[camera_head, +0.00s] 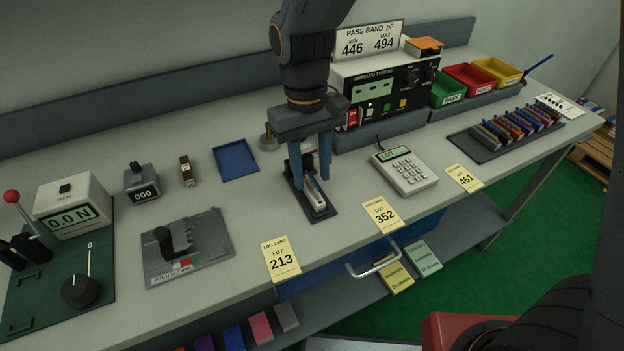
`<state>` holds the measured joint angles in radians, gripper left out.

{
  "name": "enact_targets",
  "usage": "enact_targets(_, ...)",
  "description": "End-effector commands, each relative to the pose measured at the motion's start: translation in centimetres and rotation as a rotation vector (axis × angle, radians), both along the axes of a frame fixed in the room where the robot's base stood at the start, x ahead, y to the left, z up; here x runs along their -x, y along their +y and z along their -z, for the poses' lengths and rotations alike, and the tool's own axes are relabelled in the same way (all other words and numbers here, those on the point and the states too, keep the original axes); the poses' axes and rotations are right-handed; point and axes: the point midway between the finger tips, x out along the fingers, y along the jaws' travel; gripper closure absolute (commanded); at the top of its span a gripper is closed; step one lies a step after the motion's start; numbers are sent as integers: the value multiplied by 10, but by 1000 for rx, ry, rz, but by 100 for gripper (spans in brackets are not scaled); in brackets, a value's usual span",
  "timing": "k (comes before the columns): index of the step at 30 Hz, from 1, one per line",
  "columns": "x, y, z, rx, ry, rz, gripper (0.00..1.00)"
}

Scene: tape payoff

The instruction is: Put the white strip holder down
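A small white strip-like piece, apparently the white strip holder (315,192), lies lengthwise on a narrow dark base plate (325,212) at the middle of the bench. My gripper (311,177) points down over the back part of that plate. Its two blue fingers are apart, one on each side of the white piece and the dark fixture behind it. The fingers hide part of this area, and I cannot tell whether they touch the white piece or whether it rests fully on the plate.
A blue tray (236,160) lies left of the plate. A keypad box (405,172) and the lot 352 card (382,215) are on the right. The AMPELVU tester (380,90) stands behind. Bare bench (250,208) lies between the plate and the grey fixture (212,235).

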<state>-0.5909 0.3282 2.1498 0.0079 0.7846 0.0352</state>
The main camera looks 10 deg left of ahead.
Motion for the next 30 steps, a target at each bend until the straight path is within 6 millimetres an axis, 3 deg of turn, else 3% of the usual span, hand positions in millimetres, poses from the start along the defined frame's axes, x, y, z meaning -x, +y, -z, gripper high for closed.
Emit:
enact_targets(9,-8,5,-64,-3,-4,0,65)
enact_targets(15,-10,6,-88,-2,-3,0,65)
enact_targets(25,-12,-2,-90,-2,-3,16,65)
enact_targets(28,-17,-29,-78,-10,-17,70,65)
enact_targets(30,-20,-60,-64,-19,-35,133,65)
